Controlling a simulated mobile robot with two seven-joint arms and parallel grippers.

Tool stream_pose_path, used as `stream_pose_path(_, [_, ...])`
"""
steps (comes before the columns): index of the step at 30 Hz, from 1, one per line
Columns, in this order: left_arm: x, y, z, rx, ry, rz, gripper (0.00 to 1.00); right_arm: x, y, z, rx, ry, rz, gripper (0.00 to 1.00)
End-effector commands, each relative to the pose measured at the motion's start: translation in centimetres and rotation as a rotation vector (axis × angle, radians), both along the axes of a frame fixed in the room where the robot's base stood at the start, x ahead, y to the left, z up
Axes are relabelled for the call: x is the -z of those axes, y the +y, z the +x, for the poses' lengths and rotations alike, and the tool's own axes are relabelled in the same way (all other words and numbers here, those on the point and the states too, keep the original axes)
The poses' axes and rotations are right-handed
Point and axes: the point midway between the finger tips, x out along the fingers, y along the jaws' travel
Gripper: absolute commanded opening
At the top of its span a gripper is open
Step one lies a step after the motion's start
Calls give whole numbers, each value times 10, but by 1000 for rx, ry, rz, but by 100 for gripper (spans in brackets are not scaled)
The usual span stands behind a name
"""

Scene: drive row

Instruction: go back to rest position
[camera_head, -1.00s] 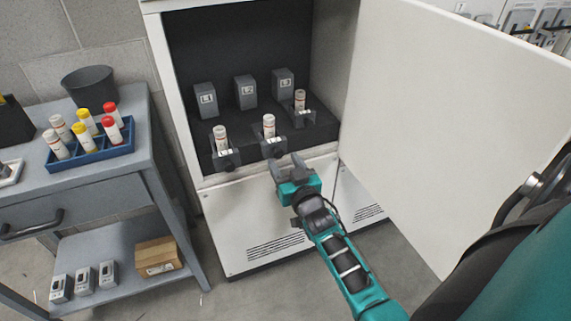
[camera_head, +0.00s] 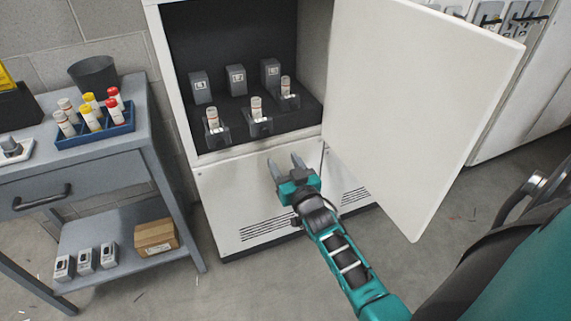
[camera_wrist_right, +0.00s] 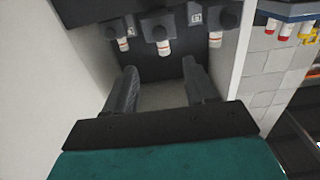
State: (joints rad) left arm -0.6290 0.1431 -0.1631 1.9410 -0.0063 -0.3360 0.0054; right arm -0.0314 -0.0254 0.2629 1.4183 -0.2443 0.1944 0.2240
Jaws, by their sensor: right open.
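My right gripper (camera_head: 286,166) is open and empty in front of the white cabinet (camera_head: 235,200), just below its open compartment. In the right wrist view its two dark fingers (camera_wrist_right: 160,85) stand apart with nothing between them. Inside the compartment, three white-capped fuses stand in dark holders: the left fuse (camera_head: 212,117), the middle fuse (camera_head: 256,106) and the right fuse (camera_head: 286,86). Small grey labelled blocks stand behind them, one being the left block (camera_head: 200,87). My left gripper is not in view.
The open cabinet door (camera_head: 415,110) stands to the right of my right arm. A grey cart (camera_head: 100,165) at left carries a blue tray (camera_head: 95,137) of red-, yellow- and white-capped fuses, a dark bin (camera_head: 94,74) and a cardboard box (camera_head: 156,238) below. Floor is free between cart and cabinet.

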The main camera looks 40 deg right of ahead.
Motion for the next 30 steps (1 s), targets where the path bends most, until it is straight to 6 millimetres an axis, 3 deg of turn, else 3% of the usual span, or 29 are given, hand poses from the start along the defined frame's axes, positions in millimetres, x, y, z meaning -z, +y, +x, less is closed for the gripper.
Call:
stream_pose_path(20, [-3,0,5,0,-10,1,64,3,2,-4,-6,14,-4,56])
stream_pose_path(25, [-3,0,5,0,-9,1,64,27,29,-41,-76,146,-36,56])
stream_pose_path(30, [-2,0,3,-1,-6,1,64,61,87,-111,-219,365,-49,56])
